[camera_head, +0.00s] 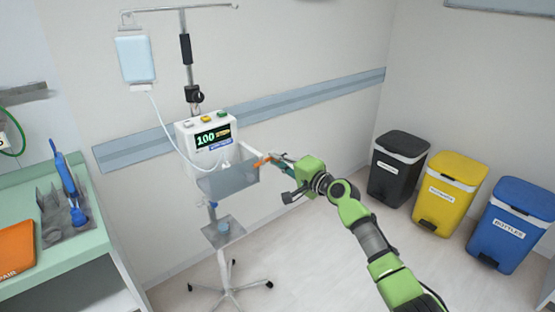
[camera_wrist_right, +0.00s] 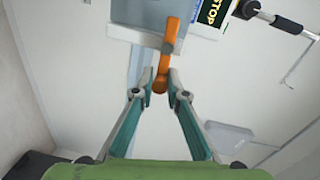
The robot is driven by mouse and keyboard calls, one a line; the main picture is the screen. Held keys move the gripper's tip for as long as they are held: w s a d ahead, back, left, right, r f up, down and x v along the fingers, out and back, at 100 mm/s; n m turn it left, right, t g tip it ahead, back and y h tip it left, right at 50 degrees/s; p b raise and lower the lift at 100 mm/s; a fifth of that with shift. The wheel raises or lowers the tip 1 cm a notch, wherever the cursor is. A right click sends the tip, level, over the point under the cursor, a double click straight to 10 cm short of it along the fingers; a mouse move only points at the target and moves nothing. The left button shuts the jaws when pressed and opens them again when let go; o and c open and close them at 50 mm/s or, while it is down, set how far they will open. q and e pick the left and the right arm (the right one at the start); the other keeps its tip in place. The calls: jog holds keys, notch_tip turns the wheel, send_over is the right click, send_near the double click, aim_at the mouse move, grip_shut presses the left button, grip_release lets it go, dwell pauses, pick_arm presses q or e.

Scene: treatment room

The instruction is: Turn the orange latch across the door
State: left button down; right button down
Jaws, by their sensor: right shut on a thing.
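The orange latch (camera_head: 262,162) is a short bar at the right edge of the white pump (camera_head: 190,140), beside a grey see-through door or panel (camera_head: 228,179) on the pump's lower front. My right gripper (camera_head: 275,160) reaches in from the right and is shut on the latch. In the right wrist view the latch (camera_wrist_right: 170,38) runs nearly upright, and its near end sits between the teal fingertips (camera_wrist_right: 160,82). Its far end lies over the pale edge of the pump. My left gripper is not in view.
The pump hangs on a wheeled pole with a small tray (camera_head: 223,230) and a drip bag (camera_head: 136,58) with a tube. A green-topped cart (camera_head: 85,245) stands at left. Black (camera_head: 398,165), yellow (camera_head: 448,190) and blue (camera_head: 512,220) bins line the right wall. The floor between is clear.

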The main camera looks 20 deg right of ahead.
jog(key=shift+s+f, duration=0.1)
jog(key=shift+f, duration=0.55)
jog(key=c, duration=2.1)
grip_release()
jog(key=shift+c, duration=0.2)
jog(key=shift+o, duration=0.6)
jog(key=shift+r, duration=0.3)
jog(key=v, duration=1.2)
